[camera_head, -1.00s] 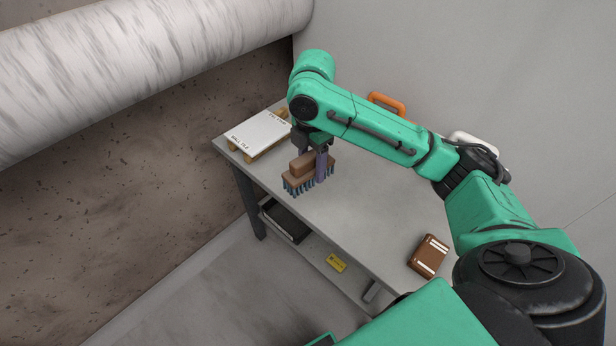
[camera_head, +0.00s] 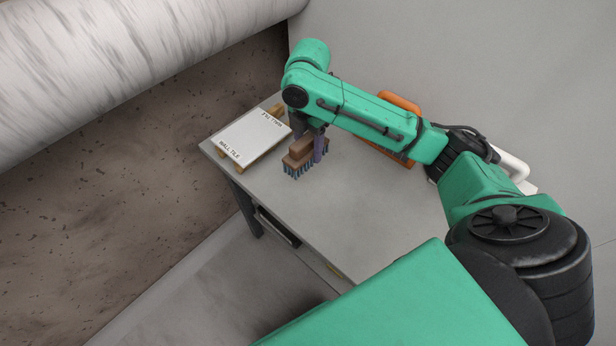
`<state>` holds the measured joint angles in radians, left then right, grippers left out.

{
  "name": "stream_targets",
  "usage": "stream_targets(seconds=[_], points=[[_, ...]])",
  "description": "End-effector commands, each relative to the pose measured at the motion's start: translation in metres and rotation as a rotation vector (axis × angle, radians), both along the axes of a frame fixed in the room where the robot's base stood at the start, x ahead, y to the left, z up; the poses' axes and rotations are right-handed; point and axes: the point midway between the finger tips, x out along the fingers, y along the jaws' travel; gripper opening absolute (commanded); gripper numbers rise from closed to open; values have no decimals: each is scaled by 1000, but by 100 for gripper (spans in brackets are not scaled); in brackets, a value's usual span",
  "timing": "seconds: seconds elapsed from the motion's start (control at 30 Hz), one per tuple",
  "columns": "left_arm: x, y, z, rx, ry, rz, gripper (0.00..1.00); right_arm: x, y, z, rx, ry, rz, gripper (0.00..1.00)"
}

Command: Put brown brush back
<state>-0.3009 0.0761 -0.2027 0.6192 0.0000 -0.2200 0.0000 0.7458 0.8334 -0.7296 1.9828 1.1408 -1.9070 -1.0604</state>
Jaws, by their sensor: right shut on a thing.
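The brown brush (camera_head: 299,153) has a brown block body with blue-grey bristles pointing down. It is at the far left part of the grey table, beside the white tile. My right gripper (camera_head: 308,150) comes down from above and is shut on the brush, with a finger showing on its right side. The bristles are at or just above the table top; I cannot tell whether they touch. My left gripper is not in the view.
A white tile marked "WALL TILE" (camera_head: 250,140) lies on wooden supports at the table's left end. The grey table (camera_head: 350,220) is bare in front of the brush. An orange-handled thing (camera_head: 401,102) and a white thing (camera_head: 512,166) are behind my right arm.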

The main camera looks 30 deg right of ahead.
Motion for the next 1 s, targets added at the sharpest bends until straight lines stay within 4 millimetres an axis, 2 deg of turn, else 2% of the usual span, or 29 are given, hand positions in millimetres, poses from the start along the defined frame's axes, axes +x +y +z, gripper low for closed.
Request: stream_targets(seconds=[0.1,0.2,0.5,0.6,0.87,0.9,0.97,1.0], points=[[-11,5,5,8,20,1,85,-1,-1,-39,-1,6,-2,3],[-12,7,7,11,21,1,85,-1,-1,-67,-1,4,-1,3],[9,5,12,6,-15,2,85,0,0,-122,0,1,-1,3],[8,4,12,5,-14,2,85,0,0,-132,-1,-1,0,3],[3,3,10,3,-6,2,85,0,0,-133,0,-2,0,3],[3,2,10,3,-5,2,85,0,0,-134,-1,-1,0,63],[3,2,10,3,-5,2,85,0,0,-134,-1,-1,0,85],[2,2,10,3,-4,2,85,0,0,-133,-1,-1,0,85]])
